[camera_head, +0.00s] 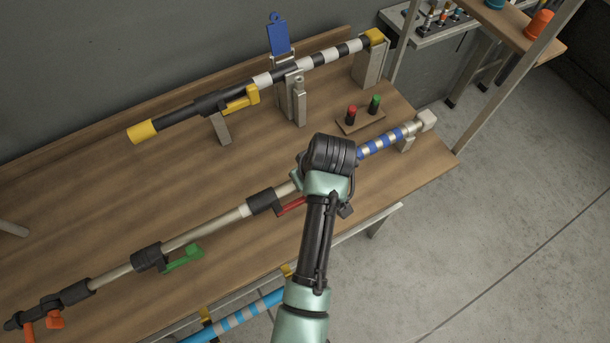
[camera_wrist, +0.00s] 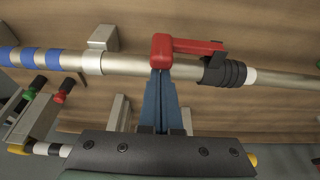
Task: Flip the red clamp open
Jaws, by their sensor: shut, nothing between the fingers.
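The red clamp (camera_wrist: 192,46) is a lever on the long metal pole (camera_wrist: 120,64) in the wrist view. Its arm runs along the pole from a black collar (camera_wrist: 226,73) to a thick red end block. My gripper (camera_wrist: 161,74) is shut and empty, its blue fingers together with their tips right at that end block. I cannot tell whether they touch it. In the head view the red clamp (camera_head: 291,207) shows partly beside my arm, which hides its end and my fingers.
A green clamp (camera_head: 184,259) and an orange clamp (camera_head: 54,319) sit further left on the same pole. Behind is a black-and-white striped pole (camera_head: 290,76) with a yellow clamp (camera_head: 242,101). A small board with red and green buttons (camera_head: 374,104) stands between them. Bare wooden table (camera_head: 90,215) lies between the poles.

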